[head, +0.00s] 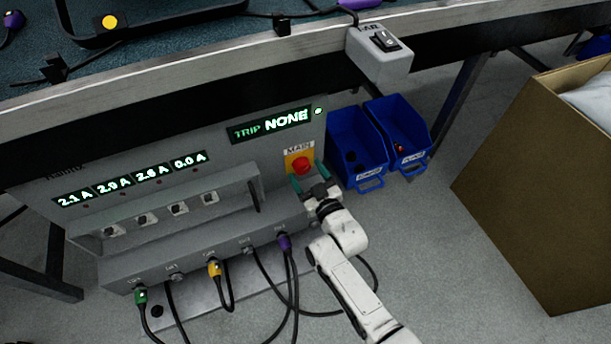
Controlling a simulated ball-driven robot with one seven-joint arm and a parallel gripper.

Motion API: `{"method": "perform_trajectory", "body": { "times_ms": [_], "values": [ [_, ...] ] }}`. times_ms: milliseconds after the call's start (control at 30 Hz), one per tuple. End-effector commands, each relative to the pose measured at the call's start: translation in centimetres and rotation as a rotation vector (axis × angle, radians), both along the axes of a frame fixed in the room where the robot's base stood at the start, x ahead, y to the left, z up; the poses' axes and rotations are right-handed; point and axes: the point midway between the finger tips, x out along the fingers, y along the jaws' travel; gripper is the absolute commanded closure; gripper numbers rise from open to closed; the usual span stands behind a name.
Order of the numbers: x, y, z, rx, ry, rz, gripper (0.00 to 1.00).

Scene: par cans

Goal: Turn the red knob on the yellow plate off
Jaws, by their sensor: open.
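The red knob (302,166) sits on the yellow plate (290,161), under a MAIN label on the right end of the grey panel. My gripper (310,182) is open just below the knob, with its teal-tipped fingers spread to either side of the knob's lower edge. I cannot tell whether the fingers touch it. The gripper hides the lower part of the plate. A green display (272,124) above reads TRIP NONE, with a small green light beside it.
Two blue bins (357,148) stand right of the panel. A cardboard box (550,180) is at the far right. A table edge (200,58) with a grey switch box (379,55) overhangs the panel. Cables with green, yellow and purple plugs (284,243) hang from the panel's lower ledge.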

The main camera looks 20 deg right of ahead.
Motion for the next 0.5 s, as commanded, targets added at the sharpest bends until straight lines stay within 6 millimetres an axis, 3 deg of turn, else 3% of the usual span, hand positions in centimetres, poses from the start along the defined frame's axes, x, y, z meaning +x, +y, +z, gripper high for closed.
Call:
{"method": "perform_trajectory", "body": {
  "times_ms": [200,467,500],
  "values": [
    [1.29,0.08,0.03,-0.001,0.000,0.000,0.25],
    [1.33,0.08,0.11,-0.001,0.000,0.000,0.25],
    [1.33,0.08,0.10,-0.001,0.000,0.000,0.29]
  ]
}}
